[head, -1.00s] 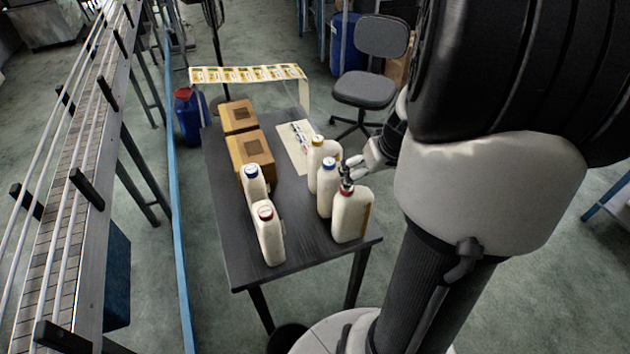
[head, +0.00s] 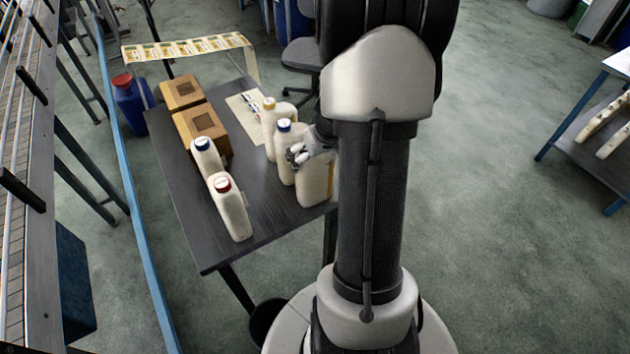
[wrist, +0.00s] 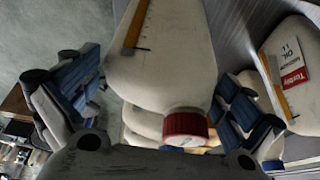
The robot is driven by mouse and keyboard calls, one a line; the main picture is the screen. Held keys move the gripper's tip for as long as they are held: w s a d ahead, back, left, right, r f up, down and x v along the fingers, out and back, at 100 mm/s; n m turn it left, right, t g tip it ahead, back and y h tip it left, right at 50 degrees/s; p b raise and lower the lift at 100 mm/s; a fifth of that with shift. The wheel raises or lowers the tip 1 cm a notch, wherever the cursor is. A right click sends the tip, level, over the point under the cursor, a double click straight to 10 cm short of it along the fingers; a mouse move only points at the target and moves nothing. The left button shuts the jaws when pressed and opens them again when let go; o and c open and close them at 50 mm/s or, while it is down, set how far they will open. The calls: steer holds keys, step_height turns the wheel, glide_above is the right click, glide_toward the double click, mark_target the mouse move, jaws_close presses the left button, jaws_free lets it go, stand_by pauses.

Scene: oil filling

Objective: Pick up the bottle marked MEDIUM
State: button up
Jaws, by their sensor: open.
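Several white oil bottles stand upright on a dark table. In the head view, the right group has a yellow-capped bottle (head: 270,125), a blue-capped bottle (head: 284,165) and a front bottle (head: 314,184) whose cap is hidden. To the left stand a blue-capped bottle (head: 208,160) and a red-capped bottle (head: 231,212). My gripper (head: 297,155) is at the top of the front bottle. In the wrist view, my gripper (wrist: 160,105) is open, its blue-padded fingers either side of a red-capped bottle (wrist: 160,60). Another bottle (wrist: 295,70) bears an OIL label; I cannot read MEDIUM anywhere for certain.
Two cardboard boxes (head: 203,130) and a pale sheet (head: 245,112) lie on the table (head: 190,215). A conveyor (head: 20,180) runs along the left. A blue container (head: 131,105) stands behind the table, and open floor (head: 490,200) lies right.

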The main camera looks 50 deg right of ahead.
steer(key=shift+w+d+f, duration=0.15)
steer(key=shift+w+f, duration=0.1)
steer(key=shift+f, duration=0.4)
steer(key=shift+r, duration=0.1)
steer(key=shift+c, duration=0.4)
steer(key=c, duration=1.7)
